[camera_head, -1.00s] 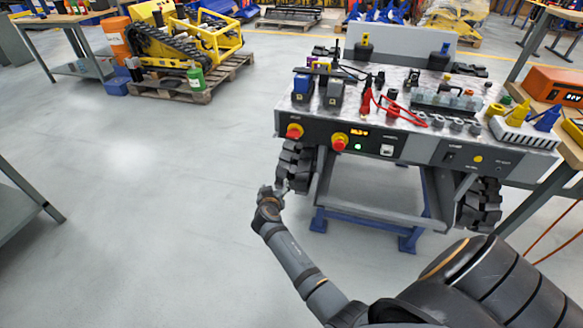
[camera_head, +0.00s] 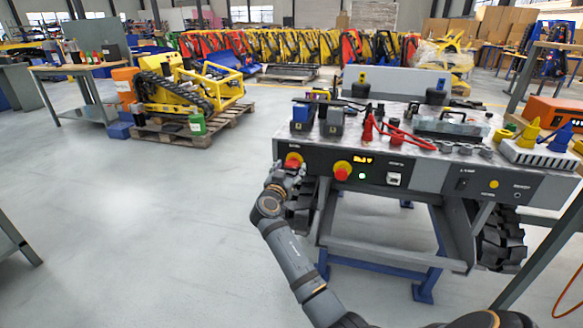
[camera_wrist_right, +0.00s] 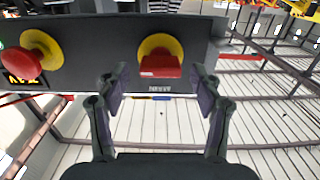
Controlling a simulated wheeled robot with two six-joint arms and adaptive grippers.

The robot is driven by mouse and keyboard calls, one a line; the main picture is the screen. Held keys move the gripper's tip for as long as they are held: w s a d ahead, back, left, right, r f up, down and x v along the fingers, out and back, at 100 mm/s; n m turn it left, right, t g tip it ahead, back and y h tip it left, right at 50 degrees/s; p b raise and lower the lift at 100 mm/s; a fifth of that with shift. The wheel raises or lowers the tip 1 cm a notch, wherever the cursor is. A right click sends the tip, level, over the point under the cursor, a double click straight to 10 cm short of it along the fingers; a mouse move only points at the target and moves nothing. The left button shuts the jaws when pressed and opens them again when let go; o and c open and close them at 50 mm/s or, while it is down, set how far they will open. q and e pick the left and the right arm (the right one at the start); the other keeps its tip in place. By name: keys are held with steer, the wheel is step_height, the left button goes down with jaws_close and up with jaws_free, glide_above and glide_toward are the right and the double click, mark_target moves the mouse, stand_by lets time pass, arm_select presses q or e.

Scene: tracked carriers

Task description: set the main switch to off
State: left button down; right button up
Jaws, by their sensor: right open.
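The main switch is a red handle on a round yellow plate at the left end of the carrier's dark front panel (camera_head: 428,176). In the head view the switch (camera_head: 293,160) is partly covered by my right gripper (camera_head: 287,173). In the right wrist view the red handle (camera_wrist_right: 160,67) lies crosswise, just beyond and between the fingertips of my right gripper (camera_wrist_right: 160,82). The fingers are open and apart, one on each side, with nothing between them. My left gripper is out of view.
Beside the switch is a red mushroom button (camera_head: 342,170) on yellow, with a lit display (camera_head: 363,160) and green light. Tools and red cables (camera_head: 395,135) lie on the carrier's top. An orange device (camera_head: 553,112) stands at right.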

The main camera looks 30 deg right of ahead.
steer(key=shift+x, duration=1.1)
steer(key=c, duration=1.1)
steer(key=shift+c, duration=0.2)
